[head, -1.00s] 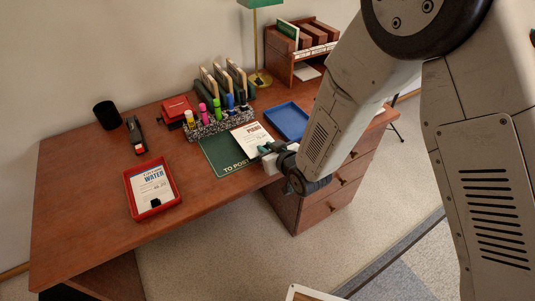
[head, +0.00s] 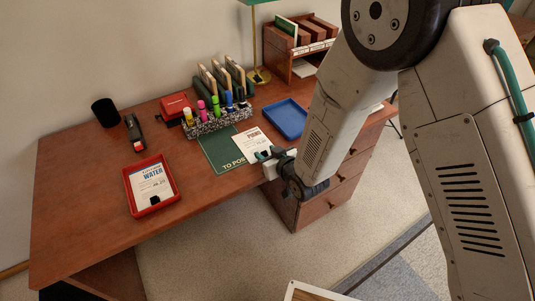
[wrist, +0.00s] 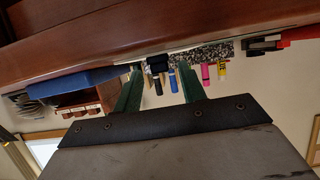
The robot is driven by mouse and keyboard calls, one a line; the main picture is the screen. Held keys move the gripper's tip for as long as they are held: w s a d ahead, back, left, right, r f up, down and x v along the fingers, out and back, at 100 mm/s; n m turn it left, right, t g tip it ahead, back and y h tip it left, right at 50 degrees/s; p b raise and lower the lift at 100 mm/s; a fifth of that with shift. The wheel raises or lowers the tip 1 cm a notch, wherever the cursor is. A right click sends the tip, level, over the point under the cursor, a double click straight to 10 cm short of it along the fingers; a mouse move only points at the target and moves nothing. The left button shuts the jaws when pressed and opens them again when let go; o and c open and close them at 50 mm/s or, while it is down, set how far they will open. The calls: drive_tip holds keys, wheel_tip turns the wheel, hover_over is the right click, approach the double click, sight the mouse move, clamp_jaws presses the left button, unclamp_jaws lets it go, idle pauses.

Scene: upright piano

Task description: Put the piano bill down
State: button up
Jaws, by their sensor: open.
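The piano bill (head: 256,144), a white sheet with a red heading, lies at the right edge of the green "TO POST" mat (head: 217,150), overlapping it. My gripper (head: 265,156) is at the bill's near edge, by the front of the desk. In the wrist view my gripper (wrist: 161,74) has its two green fingers apart. A small dark shape (wrist: 158,64) shows between the fingertips; I cannot tell whether it is a clip on the bill. The sheet itself cannot be made out there. The bill's near corner is partly hidden by my gripper.
A blue tray (head: 304,134) lies right of the bill; a red tray (head: 175,203) with a water bill stands at left. A speckled marker holder (head: 221,124) and a wooden shelf (head: 269,52) stand behind. The desk's front left (head: 90,225) is bare.

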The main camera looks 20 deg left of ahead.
drive_tip(key=v, duration=1.2)
drive_tip(key=w+d+r+m+g+h, duration=0.1)
drive_tip(key=w+d+r+m+h, duration=0.2)
drive_tip(key=d+r, duration=0.65)
drive_tip(key=w+d+r+m+h, duration=0.15)
drive_tip(key=d+r+h, duration=0.4)
drive_tip(key=d, duration=0.65)
drive_tip(key=s+d+r+m+g, duration=0.1)
drive_tip(key=s+d+r, duration=0.3)
drive_tip(key=s, duration=0.4)
drive_tip(key=s+d+r+m+g+h, duration=0.1)
drive_tip(key=s+d+r+m+g, duration=0.1)
drive_tip(key=s+d, duration=0.4)
drive_tip(key=s+d+r+m+g, duration=0.2)
drive_tip(key=s+d+r, duration=0.3)
drive_tip(key=s, duration=0.4)
drive_tip(key=shift+s+r+g+h, duration=0.35)
drive_tip(key=shift+s+r+g, duration=0.05)
drive_tip(key=shift+g, duration=0.3)
drive_tip(key=shift+m, duration=0.25)
